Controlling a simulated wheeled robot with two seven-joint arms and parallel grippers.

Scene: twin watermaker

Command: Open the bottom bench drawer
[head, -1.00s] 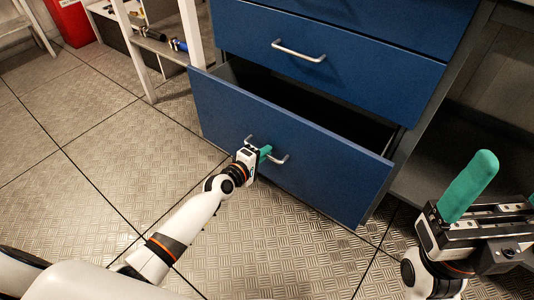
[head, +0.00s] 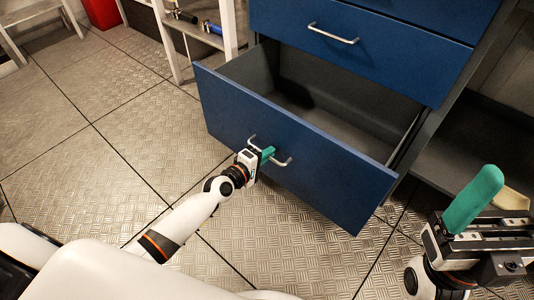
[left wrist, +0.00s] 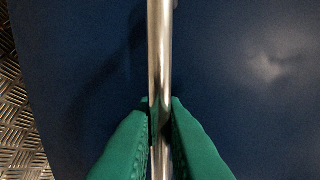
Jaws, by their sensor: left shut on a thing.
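The bottom bench drawer (head: 300,160) is blue-fronted and stands well out from the bench, with its grey inside in view and no objects seen in it. Its silver bar handle (head: 284,162) is on the front. My left gripper (head: 266,154) is shut on that handle. In the left wrist view, the green fingertips (left wrist: 160,125) close on both sides of the bar (left wrist: 160,60). My right gripper (head: 478,205) is at the lower right, away from the drawer. One green finger shows clearly and a paler piece lies behind it, so its opening is unclear.
A shut blue drawer (head: 370,45) with its own handle (head: 332,34) is above. A white-legged shelf with bottles (head: 210,27) stands to the left, and a red bin (head: 101,12) is at the back left. The tiled metal floor (head: 90,175) before the drawer is clear.

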